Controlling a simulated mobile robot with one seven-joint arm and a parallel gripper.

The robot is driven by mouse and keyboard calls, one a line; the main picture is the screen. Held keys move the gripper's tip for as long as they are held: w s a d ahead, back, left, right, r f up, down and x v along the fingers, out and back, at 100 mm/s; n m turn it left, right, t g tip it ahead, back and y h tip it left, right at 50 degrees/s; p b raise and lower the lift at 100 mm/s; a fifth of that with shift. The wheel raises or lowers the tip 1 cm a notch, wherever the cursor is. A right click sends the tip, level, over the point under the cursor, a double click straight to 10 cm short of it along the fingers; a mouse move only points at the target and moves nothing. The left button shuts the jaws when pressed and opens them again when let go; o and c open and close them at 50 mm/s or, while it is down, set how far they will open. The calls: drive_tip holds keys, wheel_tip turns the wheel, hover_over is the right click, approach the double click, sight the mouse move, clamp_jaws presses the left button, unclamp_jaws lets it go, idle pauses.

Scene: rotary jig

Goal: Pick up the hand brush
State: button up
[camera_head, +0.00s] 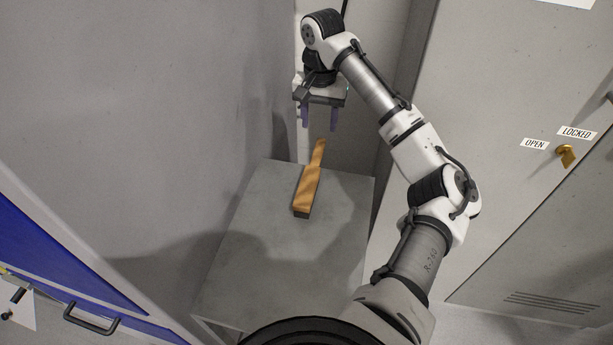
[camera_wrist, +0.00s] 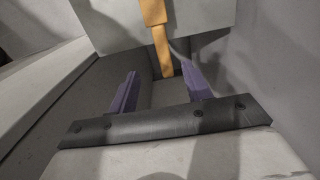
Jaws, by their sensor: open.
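The hand brush (camera_head: 307,188) lies on a grey table (camera_head: 270,265), its wide wooden block toward me and its narrower handle pointing to the back, reaching past the table's far edge. The bristles show only as a dark strip under the near end. My gripper (camera_head: 319,127) is open and empty, above and behind the far end of the handle, apart from it. In the wrist view the brush (camera_wrist: 161,42) shows at the top centre, its handle pointing down between the two purple fingers of the gripper (camera_wrist: 163,82).
A grey wall (camera_head: 150,110) is close on the left. A blue panel with a dark handle (camera_head: 91,320) is at the lower left. The rest of the tabletop is clear.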

sight(316, 156)
wheel_tip(316, 156, down, 8)
drive_tip(key=shift+s+r+p, duration=0.15)
drive_tip(key=shift+p, duration=0.2)
drive_tip(key=shift+a+f+p, duration=0.2)
drive_tip(key=shift+f+p, duration=0.8)
drive_tip(key=shift+f, duration=1.7)
clamp_jaws()
